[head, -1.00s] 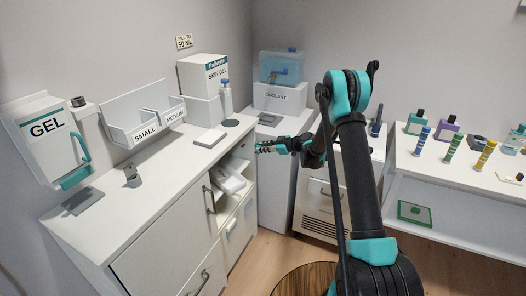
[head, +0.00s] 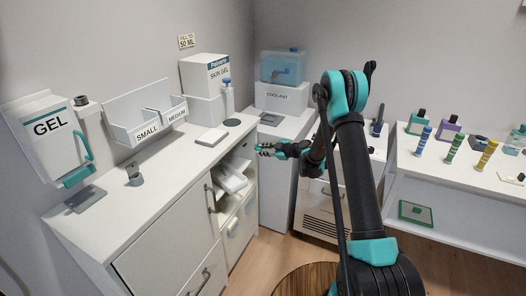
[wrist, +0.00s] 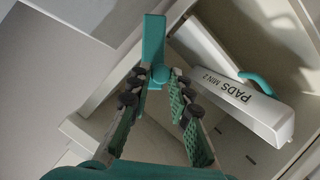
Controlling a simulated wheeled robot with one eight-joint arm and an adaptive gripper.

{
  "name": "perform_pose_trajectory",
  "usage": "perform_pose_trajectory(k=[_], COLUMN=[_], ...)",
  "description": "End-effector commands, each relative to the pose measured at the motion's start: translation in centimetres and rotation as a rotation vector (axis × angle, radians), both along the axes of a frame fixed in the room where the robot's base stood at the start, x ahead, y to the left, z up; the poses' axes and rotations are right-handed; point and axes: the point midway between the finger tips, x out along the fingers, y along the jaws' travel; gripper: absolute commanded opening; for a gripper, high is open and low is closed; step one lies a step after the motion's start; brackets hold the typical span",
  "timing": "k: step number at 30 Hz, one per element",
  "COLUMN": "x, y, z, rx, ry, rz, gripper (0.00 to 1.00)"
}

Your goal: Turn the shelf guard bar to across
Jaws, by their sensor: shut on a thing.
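The shelf guard bar (wrist: 152,45) is a teal bar in the wrist view, standing upright in the picture near the open shelf. A round teal part (wrist: 164,76) sits at its lower end between my fingertips. My gripper (wrist: 163,82) is shut on the bar, with a finger on either side. In the head view my gripper (head: 262,150) is at the right front edge of the cabinet's open shelf. The bar cannot be made out in the head view.
A white box marked PADS (wrist: 235,92) with a teal handle lies on the shelf behind the bar. The white cabinet (head: 160,245) has drawers below. A coolant stand (head: 281,97) is behind my gripper. A side table (head: 455,185) with bottles is at right.

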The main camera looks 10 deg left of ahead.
Motion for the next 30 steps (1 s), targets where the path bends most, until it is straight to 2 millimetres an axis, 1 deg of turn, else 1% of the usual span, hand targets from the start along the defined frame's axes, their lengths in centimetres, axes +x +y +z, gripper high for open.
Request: perform_pose_trajectory(k=[1,3,6,14,17,20,30], x=[-0.1,-0.1,-0.1,-0.1,-0.3,-0.8,-4.1], y=[0.0,0.0,0.0,-0.1,-0.5,-1.5,-6.9], z=[-0.1,-0.1,-0.1,0.0,0.2,0.6,2.9], rx=[-0.002,-0.002,-0.001,-0.001,-0.001,-0.001,-0.001], ry=[0.001,0.001,0.001,0.001,0.0,0.0,0.002], rz=[0.002,0.002,0.001,0.002,-0.001,-0.002,-0.002], gripper=[0.22,0.3,0.4,0.4,0.4,0.4,0.4])
